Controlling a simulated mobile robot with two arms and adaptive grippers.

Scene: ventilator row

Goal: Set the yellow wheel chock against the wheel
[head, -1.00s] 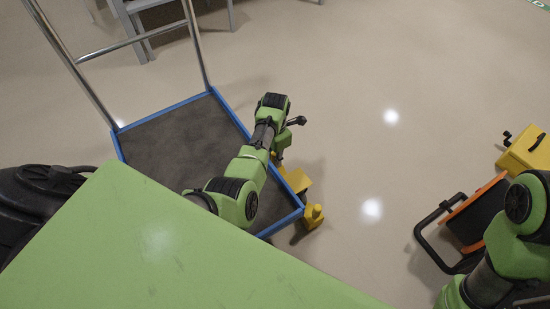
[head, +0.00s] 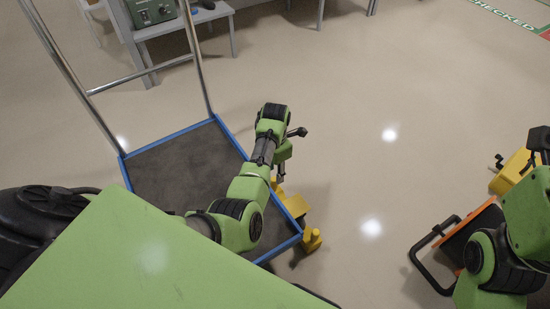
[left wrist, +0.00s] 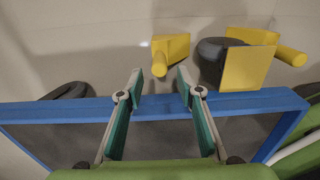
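A yellow wheel chock (left wrist: 172,54) with a stubby round handle lies on the floor just beyond the blue-edged cart in the left wrist view. To its right, across a gap, is the cart's dark wheel (left wrist: 212,62). More yellow blocks with a round handle (left wrist: 247,66) stand at the wheel's right side; they also show by the cart corner in the head view (head: 312,240). My left gripper (left wrist: 161,88) is open and empty, its fingers above the blue edge, pointing towards the chock without touching it.
The cart's blue rim (head: 170,137) surrounds a dark deck, with a metal handle frame (head: 140,73) at the back. A yellow box (head: 512,172) and a black-and-orange item (head: 465,238) stand at right. The floor between is clear.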

